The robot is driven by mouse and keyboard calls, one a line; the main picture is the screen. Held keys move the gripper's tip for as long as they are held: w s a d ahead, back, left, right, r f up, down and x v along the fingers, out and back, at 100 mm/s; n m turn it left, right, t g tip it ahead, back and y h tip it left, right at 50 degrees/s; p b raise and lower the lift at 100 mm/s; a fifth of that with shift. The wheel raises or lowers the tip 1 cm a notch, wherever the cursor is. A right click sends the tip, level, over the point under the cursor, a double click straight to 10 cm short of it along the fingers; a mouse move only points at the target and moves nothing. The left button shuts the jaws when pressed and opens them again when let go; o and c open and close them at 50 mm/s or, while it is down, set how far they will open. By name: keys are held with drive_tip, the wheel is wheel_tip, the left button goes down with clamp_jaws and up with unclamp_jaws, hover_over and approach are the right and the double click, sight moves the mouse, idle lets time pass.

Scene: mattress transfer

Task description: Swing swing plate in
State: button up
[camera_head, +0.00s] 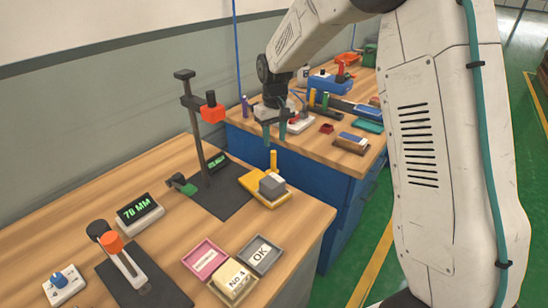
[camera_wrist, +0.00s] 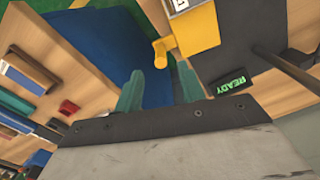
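The swing plate appears to be the yellow plate (camera_head: 254,190) at the right edge of the near bench, beside a dark base mat. A yellow upright peg (camera_head: 273,161) stands at its far end. A grey block (camera_head: 271,185) rests on the plate. In the wrist view the plate (camera_wrist: 198,36) and its peg (camera_wrist: 161,50) lie just beyond the fingertips. My gripper (camera_head: 275,140) has two teal fingers, apart and empty, above and behind the peg in the head view. In the wrist view, my gripper (camera_wrist: 160,75) has nothing between its fingers.
A post with a red head (camera_head: 212,108) rises from the dark mat (camera_head: 220,203), left of the plate. A READY display (camera_head: 216,161) is behind. Labelled trays, including the OK tray (camera_head: 261,255), sit in front. The second bench (camera_head: 318,155) behind holds several tools.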

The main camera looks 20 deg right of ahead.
sight(274, 152)
drive_tip(key=shift+w+f, duration=0.35)
drive_tip(key=shift+f, duration=0.45)
wheel_tip(274, 152, down, 7)
drive_tip(key=shift+f, duration=0.1)
drive_tip(key=shift+c, duration=0.3)
clamp_jaws()
